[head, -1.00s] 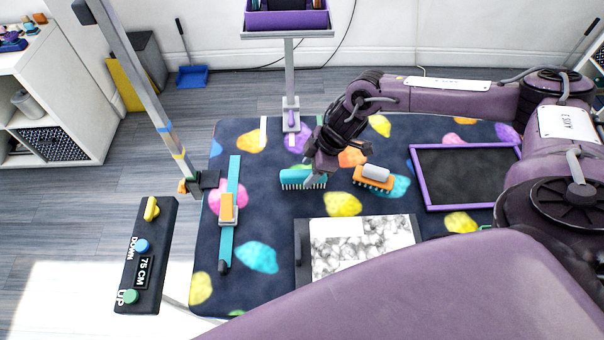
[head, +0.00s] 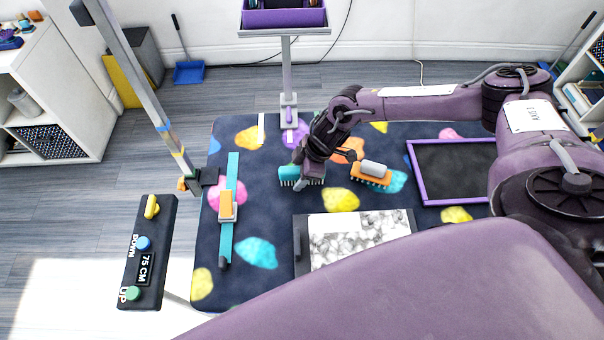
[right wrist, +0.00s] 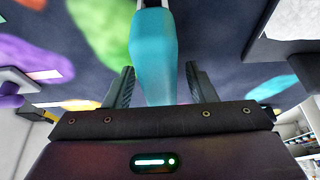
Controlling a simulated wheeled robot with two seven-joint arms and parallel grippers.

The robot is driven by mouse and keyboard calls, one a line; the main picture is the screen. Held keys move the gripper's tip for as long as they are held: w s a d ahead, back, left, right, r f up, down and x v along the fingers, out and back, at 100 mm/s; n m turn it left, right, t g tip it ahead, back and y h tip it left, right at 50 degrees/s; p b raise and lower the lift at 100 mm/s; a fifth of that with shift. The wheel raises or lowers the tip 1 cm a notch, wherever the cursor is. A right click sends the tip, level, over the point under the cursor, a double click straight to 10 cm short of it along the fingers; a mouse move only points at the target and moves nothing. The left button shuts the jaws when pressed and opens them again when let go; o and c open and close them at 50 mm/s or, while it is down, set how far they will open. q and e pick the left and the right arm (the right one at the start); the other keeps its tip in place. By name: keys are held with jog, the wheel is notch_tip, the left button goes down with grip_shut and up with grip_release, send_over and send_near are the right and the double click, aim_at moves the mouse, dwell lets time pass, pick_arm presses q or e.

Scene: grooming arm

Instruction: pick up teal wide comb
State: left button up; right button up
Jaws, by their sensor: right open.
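The teal wide comb (head: 289,173) lies on the dark patterned table (head: 270,285), left of the orange brush, its teeth toward the near side. My right gripper (head: 307,184) is over the comb's right part and hides some of it. In the right wrist view the comb (right wrist: 154,60) lies lengthwise between the two open fingers of my right gripper (right wrist: 158,85), with a gap showing on each side. I cannot tell how far the fingers reach down around it. My left gripper is in neither view.
An orange brush with a grey top (head: 371,173) lies close right of the gripper. A purple-framed black board (head: 452,202) is farther right, and a marbled board (head: 297,240) lies nearer. A teal strip with an orange slider (head: 226,205) is at left.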

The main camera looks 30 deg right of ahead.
jog(key=shift+f, duration=0.1)
jog(key=shift+c, duration=0.3)
jog(key=c, duration=1)
jog(key=shift+r, duration=0.2)
notch_tip(320, 180, up, 20)
jog(key=shift+r+b, duration=0.1)
jog(key=shift+b, duration=0.75)
